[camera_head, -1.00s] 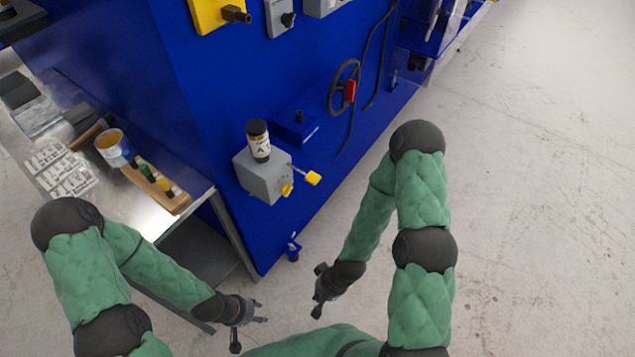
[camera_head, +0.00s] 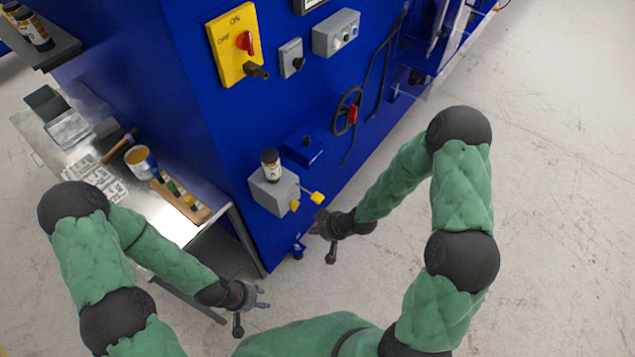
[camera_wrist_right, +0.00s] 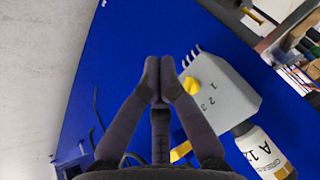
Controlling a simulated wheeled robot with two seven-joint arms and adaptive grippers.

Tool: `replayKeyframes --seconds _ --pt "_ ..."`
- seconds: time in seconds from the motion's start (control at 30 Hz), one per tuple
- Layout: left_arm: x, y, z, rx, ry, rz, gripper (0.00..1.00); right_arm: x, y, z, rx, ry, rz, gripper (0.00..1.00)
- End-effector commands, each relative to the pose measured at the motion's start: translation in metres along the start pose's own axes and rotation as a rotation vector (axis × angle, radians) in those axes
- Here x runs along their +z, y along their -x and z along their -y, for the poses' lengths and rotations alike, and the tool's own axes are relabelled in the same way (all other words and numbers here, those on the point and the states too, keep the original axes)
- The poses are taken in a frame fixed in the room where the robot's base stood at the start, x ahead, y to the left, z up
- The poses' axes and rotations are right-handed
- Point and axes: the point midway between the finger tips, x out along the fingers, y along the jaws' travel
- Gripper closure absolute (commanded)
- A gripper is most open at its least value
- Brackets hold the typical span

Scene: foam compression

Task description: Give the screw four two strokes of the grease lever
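The grey grease box (camera_head: 272,194) is mounted on the blue machine wall, with a dark-capped bottle (camera_head: 270,167) on top. A yellow lever end (camera_head: 316,197) sticks out at its right, and a yellow knob (camera_head: 295,206) sits on its front. In the right wrist view the box (camera_wrist_right: 228,98) shows the numbers 1, 2 and 3 beside the yellow knob (camera_wrist_right: 190,87); the yellow lever (camera_wrist_right: 181,151) is partly behind a finger. My right gripper (camera_wrist_right: 159,62) is shut and empty; in the head view it (camera_head: 318,224) is just below the lever. My left gripper (camera_head: 265,297) is open and empty, low in front.
A metal table (camera_head: 150,222) at the left bears a paint can (camera_head: 138,160), a wooden tray and small parts. Floor at right is clear.

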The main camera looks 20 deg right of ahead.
Motion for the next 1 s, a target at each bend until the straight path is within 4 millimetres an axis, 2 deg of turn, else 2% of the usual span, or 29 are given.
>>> replayKeyframes --seconds 0.03,0.2,0.4,0.5,0.67,1.0 --pt "0.001 0.023 -0.008 0.000 0.000 0.000 0.60 -0.024 0.024 0.003 0.003 0.042 -0.028 1.00" --pt "0.002 0.060 -0.021 0.000 0.000 0.000 0.60 -0.075 0.069 0.005 0.006 0.192 -0.102 1.00" --pt "0.004 0.096 -0.034 0.000 0.000 0.000 0.60 -0.123 0.114 0.008 0.018 0.348 -0.167 1.00" --pt "0.004 0.107 -0.038 0.000 0.000 0.000 0.60 -0.138 0.130 0.009 0.023 0.404 -0.187 1.00" --pt "0.004 0.115 -0.041 0.000 0.000 0.000 0.60 -0.150 0.142 0.009 0.029 0.453 -0.203 1.00" --pt "0.004 0.114 -0.041 0.000 0.000 0.001 0.60 -0.151 0.142 0.009 0.029 0.461 -0.205 1.00"
